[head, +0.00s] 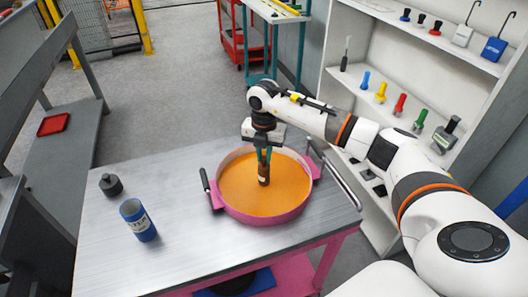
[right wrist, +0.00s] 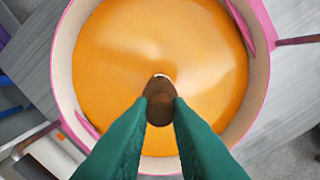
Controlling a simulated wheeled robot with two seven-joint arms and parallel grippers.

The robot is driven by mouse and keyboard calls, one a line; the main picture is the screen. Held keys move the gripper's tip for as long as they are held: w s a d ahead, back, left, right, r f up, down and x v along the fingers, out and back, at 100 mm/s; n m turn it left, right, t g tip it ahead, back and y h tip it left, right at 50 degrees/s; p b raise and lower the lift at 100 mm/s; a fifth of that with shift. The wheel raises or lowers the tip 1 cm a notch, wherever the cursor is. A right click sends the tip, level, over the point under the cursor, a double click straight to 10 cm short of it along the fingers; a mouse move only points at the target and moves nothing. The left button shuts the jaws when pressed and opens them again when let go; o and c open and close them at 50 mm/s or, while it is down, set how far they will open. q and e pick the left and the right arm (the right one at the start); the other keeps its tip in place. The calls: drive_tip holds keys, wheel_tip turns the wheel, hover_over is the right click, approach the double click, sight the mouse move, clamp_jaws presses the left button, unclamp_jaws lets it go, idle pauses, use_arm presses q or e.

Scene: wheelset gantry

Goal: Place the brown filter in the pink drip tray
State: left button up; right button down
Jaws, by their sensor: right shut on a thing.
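The pink drip tray (head: 264,217) is a round pan with an orange inside, standing on the metal table; its rim (right wrist: 262,95) also shows in the right wrist view. My right gripper (head: 264,158), with green fingers, is shut on the brown filter (head: 264,174) and holds it upright over the orange inside of the tray. In the right wrist view the filter (right wrist: 159,103) sits between the fingertips (right wrist: 160,100). I cannot tell whether its lower end touches the orange surface. My left gripper is not in view.
A blue can (head: 138,220) and a small dark round part (head: 111,185) stand on the table (head: 110,250) left of the tray. The tray has side handles (head: 342,185). A shelf (head: 400,100) with several coloured tools stands at the right. The table's front left is clear.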

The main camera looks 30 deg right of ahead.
drive_tip(key=shift+f, duration=0.1)
drive_tip(key=c, duration=1.3)
unclamp_jaws()
drive_tip(key=shift+c, duration=0.2)
drive_tip(key=shift+r, duration=0.3)
wheel_tip(320, 180, up, 12)
drive_tip(key=b, duration=0.3)
drive_tip(key=shift+f, duration=0.15)
